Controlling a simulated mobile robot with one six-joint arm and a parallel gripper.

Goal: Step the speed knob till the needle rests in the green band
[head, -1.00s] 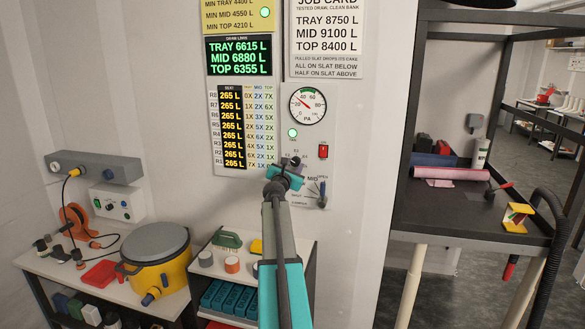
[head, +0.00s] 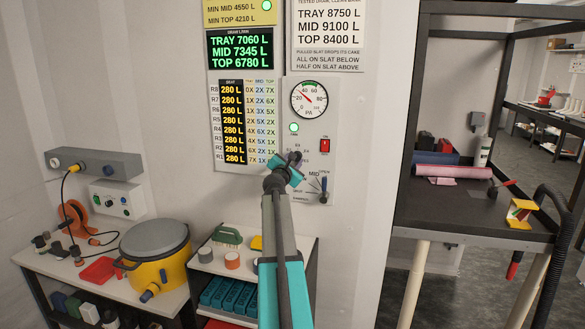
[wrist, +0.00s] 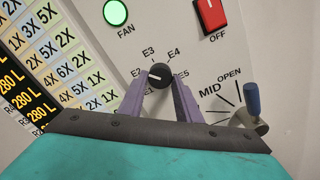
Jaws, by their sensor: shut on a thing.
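The black speed knob (wrist: 160,75) sits between my gripper's two purple fingers in the wrist view. My gripper (wrist: 159,83) is shut on it, with a finger at each side. Labels E1 to E5 ring the knob, and its white mark points left, about toward E2. In the head view my gripper (head: 293,158) is at the panel, mostly covering the knob. The round PA gauge (head: 309,99) is above it. Its red needle points up and left, near the 40 side.
A lit green fan lamp (wrist: 115,12) and a red switch marked OFF (wrist: 211,15) are above the knob. A blue-handled lever (wrist: 252,98) is close at the right. A draw display (head: 239,50) and a bench with a yellow pot (head: 157,255) are at the left.

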